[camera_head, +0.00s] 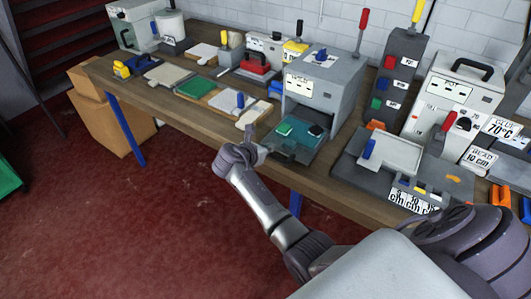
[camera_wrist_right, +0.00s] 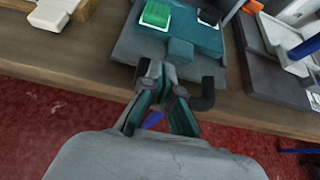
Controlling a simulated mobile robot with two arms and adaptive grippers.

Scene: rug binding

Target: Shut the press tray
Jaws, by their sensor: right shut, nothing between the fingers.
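The press (camera_head: 325,88) is a grey box with a red-knobbed lever, standing on the workbench. Its teal tray (camera_head: 308,149) is pulled out at the front, toward the bench's near edge. A green block (camera_head: 285,129) and a dark block (camera_head: 315,131) lie on the tray; the green block also shows in the right wrist view (camera_wrist_right: 156,14). A teal tab (camera_wrist_right: 180,50) sticks out from the tray's front. My right gripper (camera_wrist_right: 160,76) is shut and empty, just in front of the tab; I cannot tell whether they touch. It also shows in the head view (camera_head: 260,147). My left gripper is out of view.
Right of the tray stands a grey fixture (camera_head: 382,160) with a blue handle. Left of it lies a pale board (camera_head: 232,104) with a blue-handled tool. A dark hooked part (camera_wrist_right: 207,95) is close to my right fingers. The floor before the workbench (camera_head: 190,113) is clear.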

